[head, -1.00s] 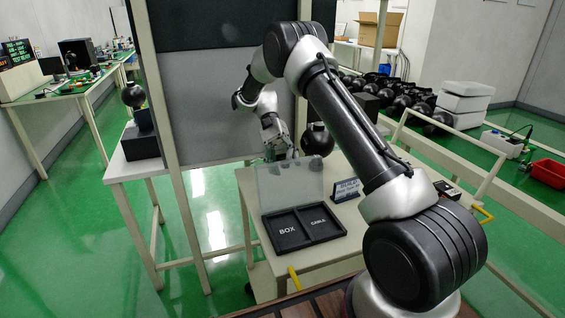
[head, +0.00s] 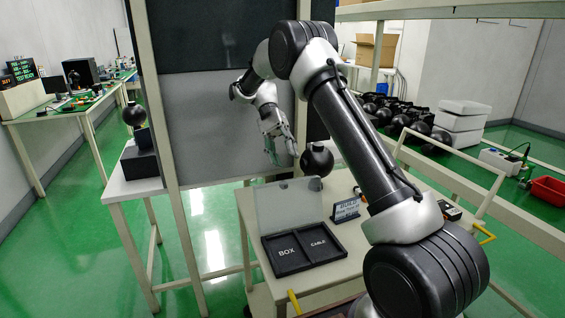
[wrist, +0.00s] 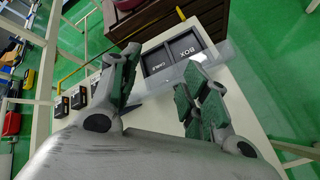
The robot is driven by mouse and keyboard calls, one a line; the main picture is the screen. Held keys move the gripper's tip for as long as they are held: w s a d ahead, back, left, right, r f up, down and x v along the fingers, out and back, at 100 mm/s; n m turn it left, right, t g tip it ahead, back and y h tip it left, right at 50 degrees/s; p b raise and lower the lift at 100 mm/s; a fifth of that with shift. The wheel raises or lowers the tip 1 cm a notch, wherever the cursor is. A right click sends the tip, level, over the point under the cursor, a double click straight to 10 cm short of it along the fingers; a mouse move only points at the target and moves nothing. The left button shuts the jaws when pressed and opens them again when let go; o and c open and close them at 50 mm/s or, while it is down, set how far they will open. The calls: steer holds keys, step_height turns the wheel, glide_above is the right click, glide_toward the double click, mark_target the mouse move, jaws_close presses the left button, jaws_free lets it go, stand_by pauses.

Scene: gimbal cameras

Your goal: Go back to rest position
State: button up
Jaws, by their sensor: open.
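My gripper (head: 283,150) is open and empty in the head view, raised above the cart, behind the case's raised lid. In the wrist view my gripper (wrist: 158,98) shows its two green-padded fingers spread apart with nothing between them. The black case (head: 303,249), marked BOX and CABLE, lies open on the cart top. Its clear lid (head: 289,204) stands up at the back. The case (wrist: 172,55) also shows beyond the fingers in the wrist view.
The white cart (head: 358,252) bears a small dark sign (head: 346,209) and a black gimbal ball (head: 317,160). A cream frame post (head: 165,120) with a grey panel stands at the left. A side table (head: 130,187) holds a black box. Green floor is clear at the left.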

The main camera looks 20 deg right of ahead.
stand_by(0.3)
steer(key=s+d+r+n+t, duration=0.45)
steer(key=s+r+t, duration=0.25)
steer(key=s+r, duration=0.5)
steer(key=s+d+n+t, duration=0.2)
steer(key=s+t, duration=0.1)
steer(key=s, duration=0.5)
steer(key=s+d+f+n+t, duration=0.1)
steer(key=s+d+n+t, duration=0.1)
steer(key=s, duration=0.6)
steer(key=d+t, duration=0.1)
steer(key=t, duration=0.1)
steer(key=shift+s+f+t, duration=0.2)
steer(key=shift+f+t, duration=0.05)
steer(key=shift+t, duration=0.05)
steer(key=shift+s+d+f+n+t, duration=0.15)
steer(key=shift+s+f+n+t, duration=0.1)
steer(key=shift+s+f+t, duration=0.05)
steer(key=shift+c, duration=0.3)
